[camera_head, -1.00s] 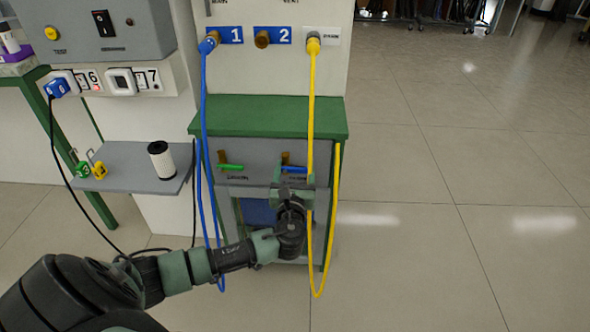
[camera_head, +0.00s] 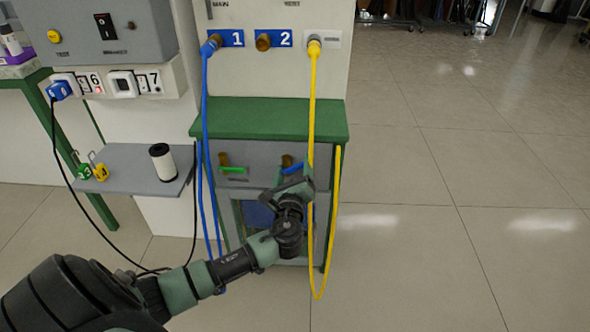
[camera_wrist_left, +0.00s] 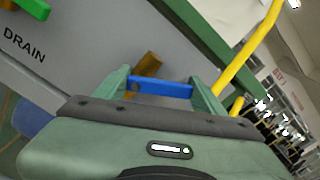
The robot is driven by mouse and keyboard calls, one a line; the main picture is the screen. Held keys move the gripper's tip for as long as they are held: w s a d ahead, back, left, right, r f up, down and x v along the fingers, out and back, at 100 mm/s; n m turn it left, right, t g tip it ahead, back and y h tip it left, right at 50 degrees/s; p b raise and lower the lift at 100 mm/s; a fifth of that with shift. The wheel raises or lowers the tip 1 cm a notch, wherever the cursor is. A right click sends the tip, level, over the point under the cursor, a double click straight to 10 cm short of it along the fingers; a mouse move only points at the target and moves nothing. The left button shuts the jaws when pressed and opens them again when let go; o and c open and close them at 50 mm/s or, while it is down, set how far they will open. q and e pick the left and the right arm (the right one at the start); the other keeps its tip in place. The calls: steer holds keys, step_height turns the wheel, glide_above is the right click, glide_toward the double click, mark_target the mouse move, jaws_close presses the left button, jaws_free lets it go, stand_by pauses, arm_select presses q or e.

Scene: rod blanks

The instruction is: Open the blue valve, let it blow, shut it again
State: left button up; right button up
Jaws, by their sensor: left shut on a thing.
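The blue valve handle (camera_head: 293,167) sits on a brass pipe on the grey front of the green-topped cabinet, right of the green drain valve handle (camera_head: 232,170). My left gripper (camera_head: 296,172) is shut on the blue handle. In the left wrist view the blue handle (camera_wrist_left: 160,87) lies between the two green fingers. The handle is tilted there against the green handle (camera_wrist_left: 32,8) and the DRAIN label, so it stands partly turned. In the head view my gripper hides the label under the blue valve. My right gripper is not in view.
A yellow hose (camera_head: 312,120) hangs just right of my gripper, close to it. A blue hose (camera_head: 204,130) hangs at the cabinet's left. A grey shelf (camera_head: 130,172) holds a white spool (camera_head: 162,161). The floor to the right is clear.

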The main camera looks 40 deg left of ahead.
arm_select(q)
steer(key=shift+s+n, duration=0.15)
steer(key=shift+n, duration=0.85)
steer(key=n, duration=0.1)
steer(key=n+b, duration=0.1)
steer(key=shift+s+a+r+n, duration=0.1)
steer(key=shift+a+r+n, duration=0.05)
steer(key=shift+a+n, duration=0.15)
steer(key=shift+s+n, duration=0.1)
steer(key=shift+n, duration=0.4)
steer(key=n, duration=0.2)
steer(key=n+b, duration=0.1)
steer(key=a+n+b, duration=0.1)
steer(key=n, duration=0.1)
steer(key=shift+s+a+r+n, duration=0.1)
steer(key=shift+s+r+n, duration=0.1)
steer(key=shift+s+n, duration=0.1)
steer(key=shift+n, duration=0.3)
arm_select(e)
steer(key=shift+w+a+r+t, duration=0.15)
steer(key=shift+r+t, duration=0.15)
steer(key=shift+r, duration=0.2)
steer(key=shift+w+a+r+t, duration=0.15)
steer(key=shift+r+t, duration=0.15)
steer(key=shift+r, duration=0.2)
arm_select(q)
steer(key=o, duration=1.4)
steer(key=shift+a+r, duration=0.1)
steer(key=shift+r, duration=0.05)
steer(key=shift+c, duration=0.2)
